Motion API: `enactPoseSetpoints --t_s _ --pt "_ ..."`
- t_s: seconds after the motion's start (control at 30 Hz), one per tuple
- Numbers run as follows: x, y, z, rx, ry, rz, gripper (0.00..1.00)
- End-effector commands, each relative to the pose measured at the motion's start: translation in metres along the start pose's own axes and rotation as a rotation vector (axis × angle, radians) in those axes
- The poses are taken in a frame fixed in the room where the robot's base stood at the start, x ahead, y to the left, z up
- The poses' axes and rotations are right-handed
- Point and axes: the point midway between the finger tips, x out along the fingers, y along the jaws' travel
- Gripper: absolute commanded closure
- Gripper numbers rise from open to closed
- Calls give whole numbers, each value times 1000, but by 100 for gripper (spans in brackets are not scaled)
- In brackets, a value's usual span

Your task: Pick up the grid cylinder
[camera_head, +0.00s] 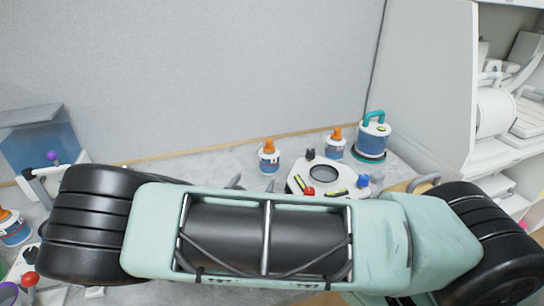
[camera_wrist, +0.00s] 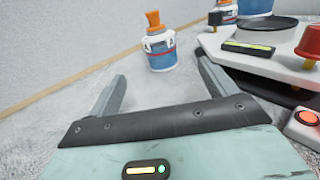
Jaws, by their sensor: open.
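No object in view shows a clear grid pattern, so I cannot tell for certain which is the grid cylinder. The nearest candidate is a blue and white cylindrical bottle with an orange top (camera_head: 269,159), upright on the grey surface by the wall. In the wrist view this bottle (camera_wrist: 160,52) stands just beyond and between the two fingertips. My gripper (camera_wrist: 161,76) is open and empty, its fingers pointing toward the bottle. In the head view my arm hides most of the gripper; only grey fingertips show behind it.
A white device with a round dark top (camera_head: 319,176) and red and blue knobs stands right of the gripper. Behind it are a second orange-topped bottle (camera_head: 335,145) and a blue canister with a teal handle (camera_head: 374,136). The wall (camera_head: 200,80) runs close behind.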

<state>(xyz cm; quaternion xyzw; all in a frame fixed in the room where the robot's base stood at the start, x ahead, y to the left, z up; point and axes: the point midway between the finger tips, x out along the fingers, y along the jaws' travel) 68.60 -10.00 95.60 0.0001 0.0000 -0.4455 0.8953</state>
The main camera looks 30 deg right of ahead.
Motion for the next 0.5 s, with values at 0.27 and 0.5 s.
enactPoseSetpoints --t_s 0.27,0.5 --pt "54 -2 4 -3 -2 -5 16" --pt "100 -2 4 -1 -1 -4 16"
